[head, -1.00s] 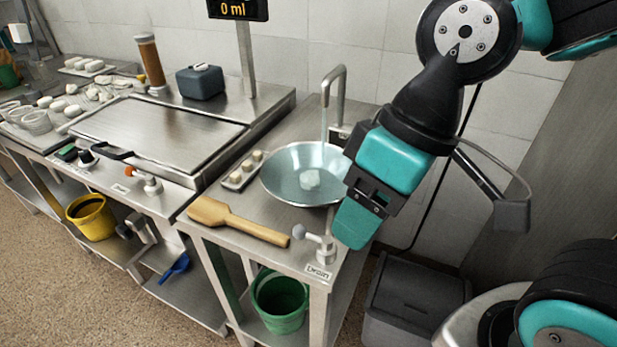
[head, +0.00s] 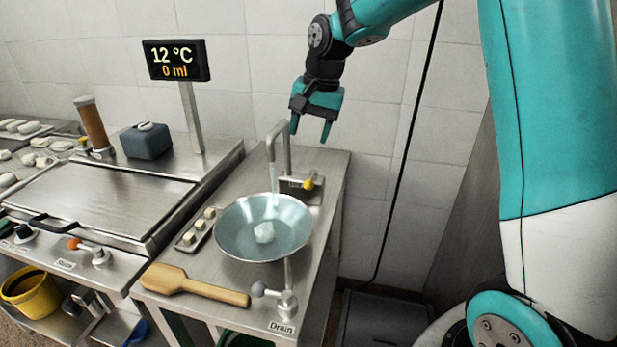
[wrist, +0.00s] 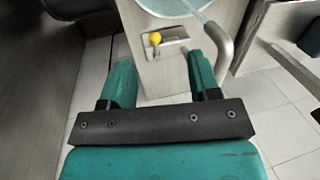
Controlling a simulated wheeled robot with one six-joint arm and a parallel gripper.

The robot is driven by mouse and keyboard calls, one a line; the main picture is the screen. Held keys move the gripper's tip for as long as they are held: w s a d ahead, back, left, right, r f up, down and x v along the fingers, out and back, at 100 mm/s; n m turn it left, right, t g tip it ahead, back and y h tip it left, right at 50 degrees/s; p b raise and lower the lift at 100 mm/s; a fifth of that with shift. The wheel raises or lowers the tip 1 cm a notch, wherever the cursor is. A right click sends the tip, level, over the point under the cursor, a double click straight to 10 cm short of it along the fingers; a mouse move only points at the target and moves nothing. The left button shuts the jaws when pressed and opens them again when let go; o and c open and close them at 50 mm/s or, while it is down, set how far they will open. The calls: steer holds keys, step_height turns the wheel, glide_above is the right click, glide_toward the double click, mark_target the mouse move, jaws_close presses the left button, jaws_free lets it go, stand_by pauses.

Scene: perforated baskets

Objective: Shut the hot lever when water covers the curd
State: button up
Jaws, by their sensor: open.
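The lever with a yellow knob (head: 309,184) sits on a small metal box behind the bowl, right of the tap (head: 284,150); its label is only partly readable. It also shows in the wrist view (wrist: 155,38), ahead of my fingers. Water runs from the tap into the round metal bowl (head: 232,240). A white curd lump (head: 264,232) lies in the bluish water; I cannot tell whether its top is covered. My gripper (head: 310,134) is open and empty, pointing down above the lever and apart from it. The wrist view shows both fingers (wrist: 160,65) spread.
A display (head: 178,60) reads 12 °C and 0 ml. A drain lever (head: 272,293) stands at the counter's front edge. The wall is close behind the tap.

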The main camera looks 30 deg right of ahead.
mark_target(310, 180)
steer(key=w+d+f+m, duration=0.1)
steer(key=w+d+m, duration=0.25)
steer(key=d, duration=0.25)
steer(key=shift+h, duration=0.3)
steer(key=w+f+p, duration=0.1)
steer(key=f, duration=0.4)
steer(key=w+a+f+p, duration=0.1)
steer(key=f, duration=0.5)
steer(key=w+a+f, duration=0.1)
steer(key=f, duration=0.5)
steer(key=shift+w+f+p, duration=0.1)
steer(key=shift+w+p, duration=0.05)
steer(key=shift+p, duration=0.25)
steer(key=shift+c, duration=0.4)
steer(key=c, duration=0.8)
steer(key=shift+c, duration=0.2)
